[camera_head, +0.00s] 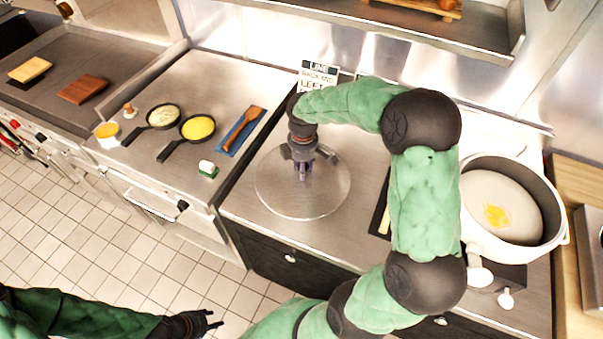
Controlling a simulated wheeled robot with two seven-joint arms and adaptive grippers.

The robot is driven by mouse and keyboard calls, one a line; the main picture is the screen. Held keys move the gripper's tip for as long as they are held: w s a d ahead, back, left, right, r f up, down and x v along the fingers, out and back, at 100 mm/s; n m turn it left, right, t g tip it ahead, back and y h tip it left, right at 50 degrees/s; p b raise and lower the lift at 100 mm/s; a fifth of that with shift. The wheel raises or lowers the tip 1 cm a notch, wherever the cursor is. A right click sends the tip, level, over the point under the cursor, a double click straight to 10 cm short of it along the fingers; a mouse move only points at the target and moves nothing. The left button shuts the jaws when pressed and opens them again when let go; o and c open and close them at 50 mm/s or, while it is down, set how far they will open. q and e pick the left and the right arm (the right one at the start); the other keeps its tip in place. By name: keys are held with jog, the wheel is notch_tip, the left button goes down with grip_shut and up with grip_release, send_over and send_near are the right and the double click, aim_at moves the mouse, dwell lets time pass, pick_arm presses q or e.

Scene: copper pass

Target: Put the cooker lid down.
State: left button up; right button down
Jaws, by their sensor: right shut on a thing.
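The cooker lid (325,197) is a round, clear glass disc over the steel counter in the middle of the view. My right gripper (303,168) points down from above and is shut on the lid at its centre, hiding the knob. The lid looks level; I cannot tell whether it touches the counter. The open white cooker (480,242) stands at the right with a yellow piece of food (496,215) inside. My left gripper (213,320) is low at the front, over the tiled floor, empty, with its fingers apart.
Two dark pans (181,140) with yellow and pale contents, a blue mat (231,141) with a wooden spatula, and a small green-and-white block (208,170) lie left of the lid. A sign (319,77) stands behind it. My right arm hides counter between lid and cooker.

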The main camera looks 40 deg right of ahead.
jog(key=shift+w+d+f, duration=0.2)
jog(key=shift+w+f, duration=0.3)
jog(key=shift+f, duration=0.05)
jog(key=shift+w+d+f+b, duration=0.15)
jog(key=shift+f+b, duration=0.25)
jog(key=shift+f, duration=1.35)
jog(key=shift+f, duration=0.15)
jog(key=c, duration=0.8)
grip_release()
jog(key=shift+c, duration=0.2)
notch_tip(320, 180, up, 12)
jog(key=shift+r+p, duration=0.1)
jog(key=shift+p, duration=0.95)
